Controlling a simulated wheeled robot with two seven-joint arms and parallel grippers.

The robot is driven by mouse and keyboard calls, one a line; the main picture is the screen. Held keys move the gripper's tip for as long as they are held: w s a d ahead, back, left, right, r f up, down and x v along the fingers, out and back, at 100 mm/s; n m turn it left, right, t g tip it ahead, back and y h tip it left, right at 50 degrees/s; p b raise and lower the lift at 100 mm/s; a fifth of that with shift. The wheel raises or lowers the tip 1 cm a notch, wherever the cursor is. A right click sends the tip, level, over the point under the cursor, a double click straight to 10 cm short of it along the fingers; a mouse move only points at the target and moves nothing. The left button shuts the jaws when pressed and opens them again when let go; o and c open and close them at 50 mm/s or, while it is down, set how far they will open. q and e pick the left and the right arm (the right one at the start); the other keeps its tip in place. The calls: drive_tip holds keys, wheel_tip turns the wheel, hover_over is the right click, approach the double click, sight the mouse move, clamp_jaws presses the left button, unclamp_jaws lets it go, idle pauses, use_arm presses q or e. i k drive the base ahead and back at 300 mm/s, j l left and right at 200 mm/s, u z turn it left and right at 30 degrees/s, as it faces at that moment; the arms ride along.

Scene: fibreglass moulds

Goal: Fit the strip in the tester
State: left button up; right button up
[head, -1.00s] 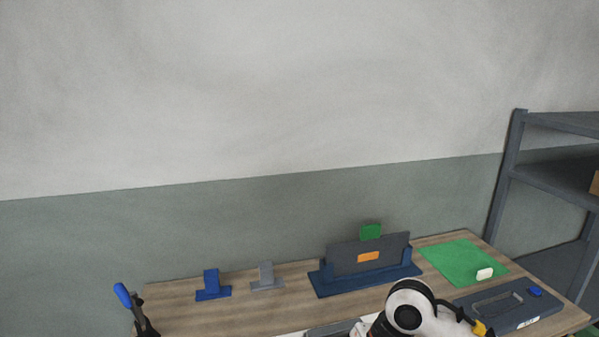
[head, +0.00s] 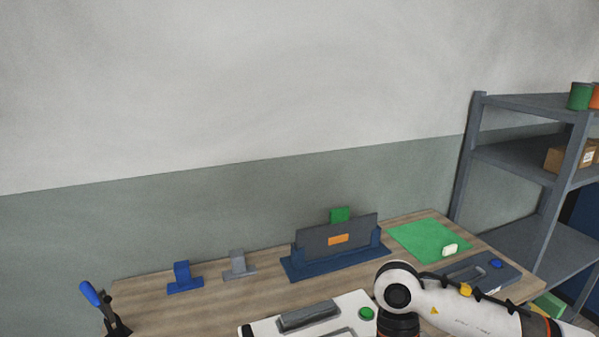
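A white device (head: 354,299) with a grey slotted block (head: 309,315) and a round green button (head: 366,313) sits at the front of the table, cut off by the lower edge; it may be the tester. A dark flat unit (head: 503,277) with a recess and a blue knob (head: 496,264) lies at the right. I cannot pick out the strip for sure. My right arm comes in from the lower right and bends down beside the white device; its gripper is out of frame. My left gripper is not in view.
A dark panel (head: 312,238) stands upright in a blue holder (head: 298,268). A blue stand (head: 182,277), a grey stand (head: 238,265) and a blue-handled tool (head: 91,294) are to its left. A green mat (head: 415,238) bears a white block (head: 450,250). Grey shelving (head: 515,160) stands right.

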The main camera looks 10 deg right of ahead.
sight(462, 279)
drive_tip(key=z, duration=1.3)
drive_tip(key=i+u, duration=0.1)
drive_tip(key=u, duration=0.4)
drive_tip(key=i+l+u, duration=0.65)
drive_tip(key=i+l, duration=0.5)
drive_tip(key=l, duration=0.15)
